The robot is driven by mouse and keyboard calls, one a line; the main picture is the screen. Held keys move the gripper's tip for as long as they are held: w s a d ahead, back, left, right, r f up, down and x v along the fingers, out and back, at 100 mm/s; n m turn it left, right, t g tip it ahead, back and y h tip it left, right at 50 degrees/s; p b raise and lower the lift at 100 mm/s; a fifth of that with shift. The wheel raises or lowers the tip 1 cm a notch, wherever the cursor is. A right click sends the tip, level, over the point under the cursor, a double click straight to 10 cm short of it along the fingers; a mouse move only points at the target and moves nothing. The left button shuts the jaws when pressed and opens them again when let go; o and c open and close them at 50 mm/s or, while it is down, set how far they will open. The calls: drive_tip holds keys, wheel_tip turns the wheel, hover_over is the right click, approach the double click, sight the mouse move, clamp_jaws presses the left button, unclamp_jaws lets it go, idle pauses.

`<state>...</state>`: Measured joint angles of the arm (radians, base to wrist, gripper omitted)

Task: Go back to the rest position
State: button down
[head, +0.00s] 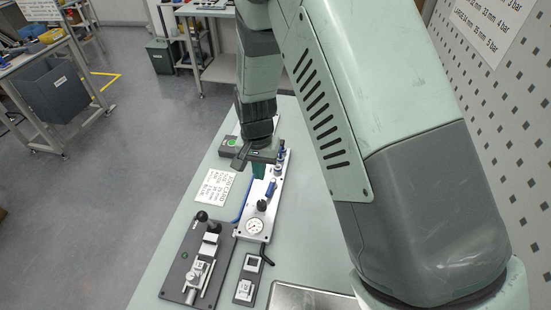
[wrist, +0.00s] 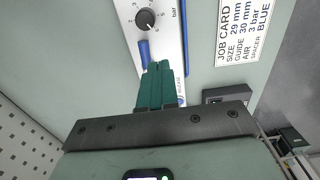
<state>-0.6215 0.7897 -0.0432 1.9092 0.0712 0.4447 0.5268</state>
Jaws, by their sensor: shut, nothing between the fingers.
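My gripper (wrist: 155,86) shows in the wrist view with its green fingers together and nothing between them. In the head view my gripper (head: 259,171) hangs over the light panel (head: 259,213), near its far half. The fingers cover part of this panel, so I cannot tell how far above it they are. The panel carries a round gauge (head: 254,226), a black knob (head: 262,205) and a blue lever or handle (head: 270,188). In the wrist view the black knob (wrist: 146,20) and a blue part (wrist: 145,53) lie just beyond the fingertips.
A dark fixture with a clamp (head: 198,268) stands at the front left of the table (head: 310,235). A job card (head: 216,188) and a box with a green button (head: 232,143) are left of the panel. A perforated wall (head: 500,130) bounds the right.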

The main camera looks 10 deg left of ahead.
drive_tip(key=s+d+r+t, duration=0.1)
drive_tip(key=d+r, duration=0.3)
drive_tip(key=r, duration=0.4)
drive_tip(key=d+r+t+y, duration=0.1)
drive_tip(key=d+r, duration=0.3)
drive_tip(key=r, duration=0.4)
drive_tip(key=s+d+r, duration=0.1)
drive_tip(key=d+r, duration=0.4)
drive_tip(key=r, duration=0.3)
drive_tip(key=s+d+r+t, duration=0.1)
drive_tip(key=s+d+r, duration=0.4)
drive_tip(key=s, duration=0.3)
drive_tip(key=s+d+r+t+h, duration=0.1)
drive_tip(key=s+d+r+t, duration=0.1)
drive_tip(key=s+d+r, duration=0.3)
drive_tip(key=s+d, duration=0.2)
drive_tip(key=s, duration=0.1)
drive_tip(key=shift+r+t, duration=0.15)
drive_tip(key=shift+t, duration=0.15)
